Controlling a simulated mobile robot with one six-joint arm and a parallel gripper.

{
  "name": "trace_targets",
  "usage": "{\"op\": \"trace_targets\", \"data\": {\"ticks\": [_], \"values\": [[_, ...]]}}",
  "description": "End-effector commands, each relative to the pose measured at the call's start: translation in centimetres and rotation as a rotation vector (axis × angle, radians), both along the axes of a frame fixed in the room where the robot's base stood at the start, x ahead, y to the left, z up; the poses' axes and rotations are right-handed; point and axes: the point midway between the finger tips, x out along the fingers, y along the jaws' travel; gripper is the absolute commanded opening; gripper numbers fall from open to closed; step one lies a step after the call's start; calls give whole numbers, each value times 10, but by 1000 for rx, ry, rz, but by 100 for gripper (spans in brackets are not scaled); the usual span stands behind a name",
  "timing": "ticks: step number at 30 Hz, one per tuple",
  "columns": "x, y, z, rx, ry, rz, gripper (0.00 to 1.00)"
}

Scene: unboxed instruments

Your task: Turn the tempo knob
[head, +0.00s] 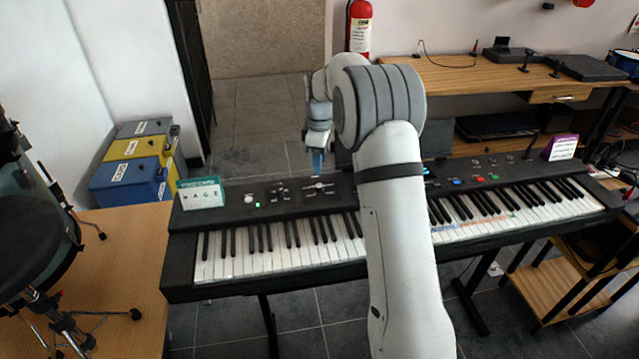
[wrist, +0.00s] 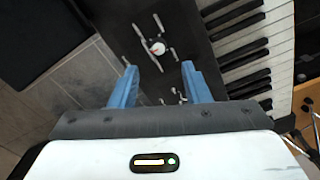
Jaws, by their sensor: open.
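The keyboard (head: 280,250) is a long black instrument with piano keys and a control panel along its back. In the wrist view a small round knob (wrist: 158,48), white with a red mark, sits on the black panel among white markings. I cannot read any label by it. In the head view a small light control (head: 319,186) shows on the panel just below my gripper (head: 317,162). In the wrist view my gripper (wrist: 159,67) is open, its blue fingers apart and empty. The knob lies just beyond the fingertips, roughly midway between them; contact is not visible.
A green and white card (head: 203,193) stands at the panel's left end, a purple one (head: 562,147) at its right. My arm hides the panel's middle. Toolboxes (head: 133,165) stand left, a wooden desk (head: 470,75) behind. The space above the left keys is clear.

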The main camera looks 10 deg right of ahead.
Motion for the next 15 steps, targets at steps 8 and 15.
{"op": "trace_targets", "data": {"ticks": [8,15], "values": [[3,1,-34,0,8,18,43],[3,1,-70,1,6,17,43]]}}
